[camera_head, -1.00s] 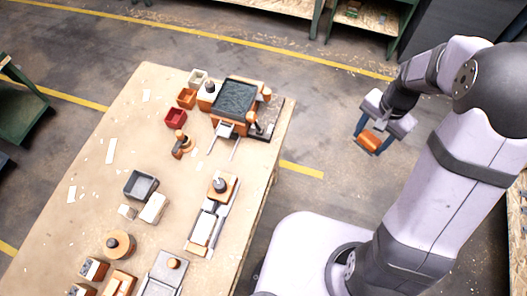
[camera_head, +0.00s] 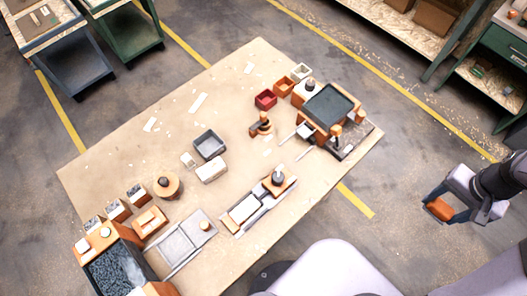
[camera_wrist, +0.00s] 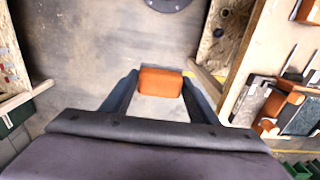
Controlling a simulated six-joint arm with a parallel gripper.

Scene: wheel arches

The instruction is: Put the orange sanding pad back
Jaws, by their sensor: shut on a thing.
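The orange sanding pad (camera_head: 438,209) is held between the fingers of my gripper (camera_head: 443,203), off to the right of the table and above the floor. In the wrist view the orange pad (camera_wrist: 160,82) sits between the two dark fingertips of my gripper (camera_wrist: 160,88), which is shut on it. The pad is clear of every surface I can make out. The worktable (camera_head: 225,90) lies to the left of my gripper, with a gap of floor between them.
On the table are a dark tray machine (camera_head: 330,106), a red bin (camera_head: 265,99), a grey bin (camera_head: 209,144), a sliding fixture (camera_head: 245,207) and an orange box of dark grit (camera_head: 120,272). Shelves (camera_head: 415,20) stand at the back right. The table's far left is mostly clear.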

